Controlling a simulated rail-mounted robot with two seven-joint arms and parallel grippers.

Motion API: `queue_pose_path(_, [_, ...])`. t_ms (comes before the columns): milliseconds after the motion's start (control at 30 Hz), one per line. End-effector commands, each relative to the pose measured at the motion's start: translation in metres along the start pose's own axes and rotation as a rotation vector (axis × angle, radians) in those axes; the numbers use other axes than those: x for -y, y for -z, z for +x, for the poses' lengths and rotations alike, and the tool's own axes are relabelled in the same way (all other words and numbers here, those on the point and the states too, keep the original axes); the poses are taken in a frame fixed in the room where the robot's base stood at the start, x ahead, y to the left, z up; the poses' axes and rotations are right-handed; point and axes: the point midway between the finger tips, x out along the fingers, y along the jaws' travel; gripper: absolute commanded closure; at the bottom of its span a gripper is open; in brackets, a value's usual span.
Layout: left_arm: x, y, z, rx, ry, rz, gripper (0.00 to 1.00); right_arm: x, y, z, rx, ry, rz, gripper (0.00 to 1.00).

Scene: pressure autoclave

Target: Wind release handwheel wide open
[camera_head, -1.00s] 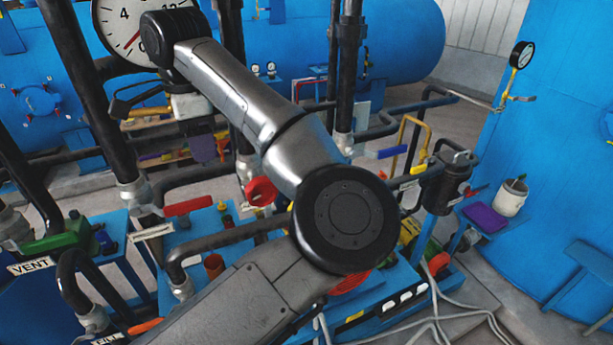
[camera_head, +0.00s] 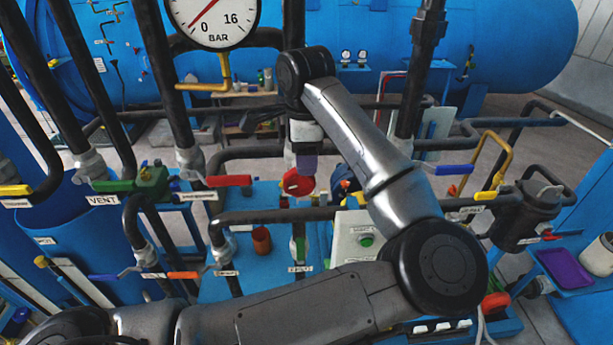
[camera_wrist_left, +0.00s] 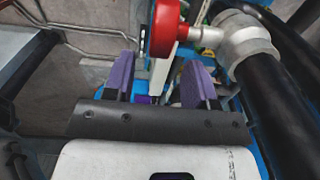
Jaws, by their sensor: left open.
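A red round handwheel (camera_head: 298,181) sits on a pipe fitting near the middle of the head view. I take it for the release handwheel, but no label on it is readable. In the left wrist view the red wheel (camera_wrist_left: 164,28) shows nearly edge-on, its silver stem running right to a grey valve body (camera_wrist_left: 243,45). My left gripper (camera_head: 306,164) points down just above and behind the wheel in the head view. In the wrist view its purple fingers (camera_wrist_left: 156,85) are apart, with the wheel beyond them; no contact is visible. My right gripper is out of view.
A pressure gauge (camera_head: 214,20) stands above. A red lever (camera_head: 229,181) is left of the wheel, and a blue lever (camera_head: 454,170) to the right. Black pipes surround the wheel. A dark canister (camera_head: 527,215) is at right.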

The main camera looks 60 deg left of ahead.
Motion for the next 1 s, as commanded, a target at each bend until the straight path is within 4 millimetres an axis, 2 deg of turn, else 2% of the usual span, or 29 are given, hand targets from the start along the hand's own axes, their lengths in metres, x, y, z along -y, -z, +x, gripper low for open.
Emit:
queue_pose_path(200, [0.000, -0.001, 0.033, 0.003, -0.001, -0.001, 0.49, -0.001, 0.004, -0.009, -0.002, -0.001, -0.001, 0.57])
queue_pose_path(400, [0.000, 0.000, 0.053, 0.001, 0.000, 0.000, 0.49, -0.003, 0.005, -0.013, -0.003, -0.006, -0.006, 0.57])
queue_pose_path(867, [0.000, -0.001, 0.061, 0.000, 0.001, 0.000, 0.49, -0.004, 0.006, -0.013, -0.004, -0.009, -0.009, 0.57])
queue_pose_path(1000, [0.000, -0.001, 0.061, 0.000, 0.001, 0.000, 0.60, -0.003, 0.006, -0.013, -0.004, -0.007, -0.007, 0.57])
